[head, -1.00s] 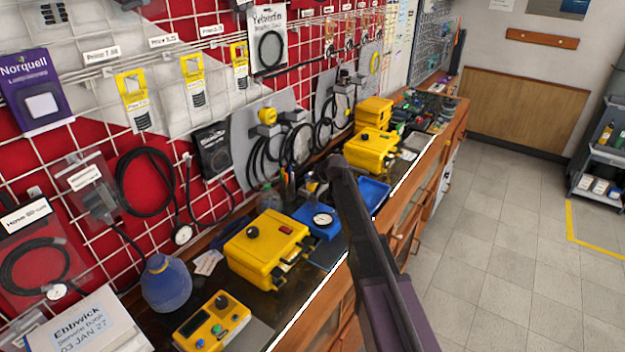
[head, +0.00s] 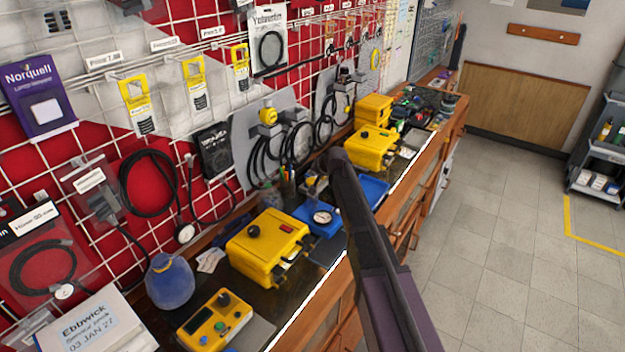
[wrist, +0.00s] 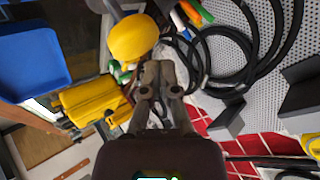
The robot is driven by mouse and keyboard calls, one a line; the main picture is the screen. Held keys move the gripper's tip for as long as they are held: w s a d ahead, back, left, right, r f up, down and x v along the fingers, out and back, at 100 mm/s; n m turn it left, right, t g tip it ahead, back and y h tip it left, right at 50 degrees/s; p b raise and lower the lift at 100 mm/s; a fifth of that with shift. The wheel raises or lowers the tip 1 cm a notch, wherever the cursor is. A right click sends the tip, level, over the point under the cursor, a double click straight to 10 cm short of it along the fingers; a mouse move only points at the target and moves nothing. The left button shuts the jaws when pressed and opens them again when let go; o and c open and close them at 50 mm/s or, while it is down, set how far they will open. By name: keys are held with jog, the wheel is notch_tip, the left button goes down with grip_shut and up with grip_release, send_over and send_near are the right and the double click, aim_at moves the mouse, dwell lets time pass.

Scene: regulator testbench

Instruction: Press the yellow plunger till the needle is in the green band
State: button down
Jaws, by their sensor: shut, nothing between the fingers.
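A blue block (head: 308,226) with a round white dial gauge (head: 322,217) stands on the bench in the head view, left of my arm. The needle and green band are too small to make out. In the wrist view a rounded yellow cap (wrist: 133,38), which looks like the plunger, is just left of and beyond my fingertips. My gripper (wrist: 158,68) is shut and empty, and I see no clear contact with the cap. In the head view my arm hides the fingers and part of the space behind the gauge.
A yellow case (head: 265,248) sits in front of the gauge, and a blue tray (head: 374,190) lies behind my arm. Pens and coiled black hoses (head: 262,150) are close by along the wall grid. Open floor (head: 510,240) lies to the right.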

aim_at(313, 180)
jog(key=shift+r, duration=0.1)
jog(key=shift+r+p, duration=2.45)
jog(key=shift+p, duration=0.05)
dwell(0.6)
jog(key=s+d+f+n+g+h+b, duration=0.1)
jog(key=s+d, duration=0.5)
jog(key=s, duration=0.7)
jog(key=s+d+f+g+h+b, duration=0.1)
jog(key=s+d+f+g, duration=0.3)
jog(key=s, duration=0.9)
jog(key=s+d+f+n+g+h+b, duration=0.1)
jog(key=s+d+f+g+h, duration=0.1)
jog(key=s+d, duration=0.6)
jog(key=s+f, duration=0.1)
jog(key=s, duration=0.4)
jog(key=shift+d+f+n+g+h, duration=0.25)
jog(key=shift+f+n+g+h, duration=0.05)
jog(key=shift+g+h, duration=0.1)
